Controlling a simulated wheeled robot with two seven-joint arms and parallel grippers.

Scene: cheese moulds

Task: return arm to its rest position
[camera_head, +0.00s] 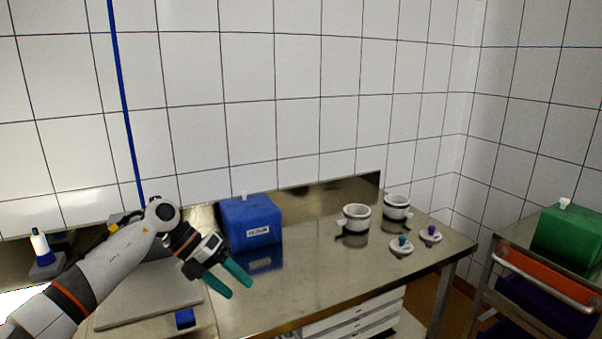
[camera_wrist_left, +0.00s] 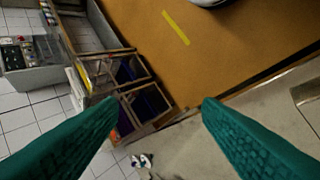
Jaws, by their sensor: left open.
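My left arm comes in from the left in the head view. Its gripper (camera_head: 236,281) has green fingers and is held above the steel table, in front of the blue box. The fingers are apart with nothing between them. In the left wrist view the two green fingers (camera_wrist_left: 160,115) also stand wide apart and empty, with floor and table edge showing beyond them. My right gripper is not in view.
A blue box (camera_head: 250,222) and two white moulds (camera_head: 355,220) (camera_head: 397,208) stand on the steel table (camera_head: 330,265). Two lids with knobs (camera_head: 401,248) (camera_head: 431,236) lie before them. A green box (camera_head: 568,238) sits on a cart at right. A bottle (camera_head: 41,246) stands far left.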

